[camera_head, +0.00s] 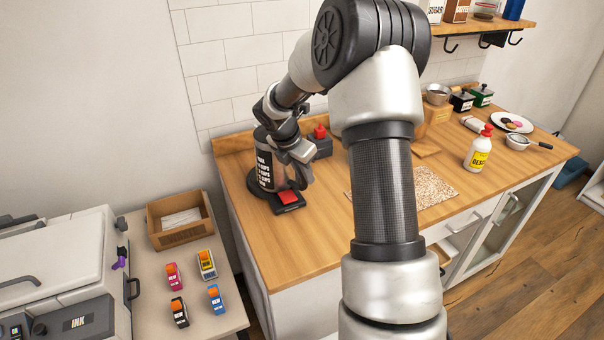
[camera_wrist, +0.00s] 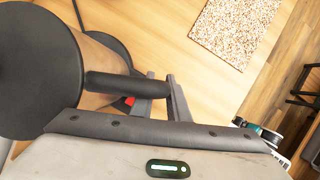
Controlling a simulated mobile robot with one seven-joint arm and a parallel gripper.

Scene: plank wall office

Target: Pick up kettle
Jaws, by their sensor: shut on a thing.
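The kettle (camera_head: 266,164), a metallic body with a dark panel of white markings, stands upright at the left end of the wooden counter (camera_head: 310,235). It is on or right beside a black base with a red switch (camera_head: 288,196); I cannot tell whether it touches the base. In the wrist view its round black lid (camera_wrist: 38,65) and black handle (camera_wrist: 125,86) fill the left side. My gripper (camera_head: 299,160) is at the kettle's right side. In the wrist view my gripper (camera_wrist: 163,86) is shut on the handle, one finger on each side.
A dark box with a red top (camera_head: 320,140) stands just behind my gripper. A speckled mat (camera_head: 434,188) and a white bottle with a red cap (camera_head: 478,150) are farther right. A plate (camera_head: 511,122) and small pans are at the far right. The front left counter is clear.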

